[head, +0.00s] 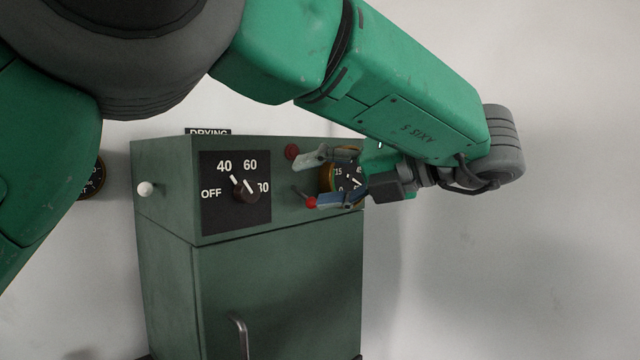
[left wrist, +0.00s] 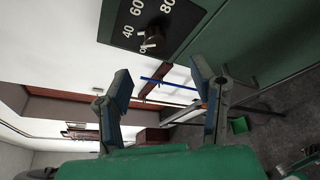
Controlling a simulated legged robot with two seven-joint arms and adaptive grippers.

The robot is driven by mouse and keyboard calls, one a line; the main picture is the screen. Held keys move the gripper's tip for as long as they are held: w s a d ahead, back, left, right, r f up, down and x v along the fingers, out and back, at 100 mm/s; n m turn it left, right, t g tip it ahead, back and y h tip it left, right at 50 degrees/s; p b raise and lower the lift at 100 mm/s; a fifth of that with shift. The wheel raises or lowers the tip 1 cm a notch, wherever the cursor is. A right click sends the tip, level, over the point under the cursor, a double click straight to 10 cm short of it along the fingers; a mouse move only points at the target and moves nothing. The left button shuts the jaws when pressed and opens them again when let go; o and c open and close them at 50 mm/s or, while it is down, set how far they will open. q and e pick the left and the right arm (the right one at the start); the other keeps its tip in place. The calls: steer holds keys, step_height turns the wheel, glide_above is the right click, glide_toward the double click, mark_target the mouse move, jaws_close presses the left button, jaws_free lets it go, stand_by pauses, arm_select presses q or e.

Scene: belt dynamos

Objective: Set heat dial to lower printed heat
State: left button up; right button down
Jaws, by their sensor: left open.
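The heat dial (head: 244,192) is a dark round knob on a black plate (head: 222,222) printed OFF, 40, 60 and 80, at the upper front of a green cabinet. White marks show at the knob; I cannot tell for certain which number its pointer faces. In the left wrist view the dial (left wrist: 153,38) is near the top, beyond the fingertips. My left gripper (head: 313,180) is open and empty, to the right of the dial and apart from it. Its two spread fingers (left wrist: 160,76) show in the left wrist view. My right gripper is not in view.
The green cabinet (head: 285,270) has a door with a metal handle (head: 238,335). A round gauge (head: 345,178) is partly hidden behind my left gripper. A red button (head: 291,152) sits above it. A white knob (head: 145,189) sticks out at the cabinet's left. Free room lies right of the cabinet.

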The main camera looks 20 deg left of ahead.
arm_select(q)
steer(key=n+t+y+p, duration=0.1)
steer(key=n+t, duration=0.5)
steer(key=n, duration=0.2)
glide_toward(252, 192)
steer(key=p+x, duration=0.3)
steer(key=x, duration=0.8)
steer(key=shift+a+p, duration=0.1)
steer(key=shift+p, duration=0.3)
steer(key=c, duration=1.2)
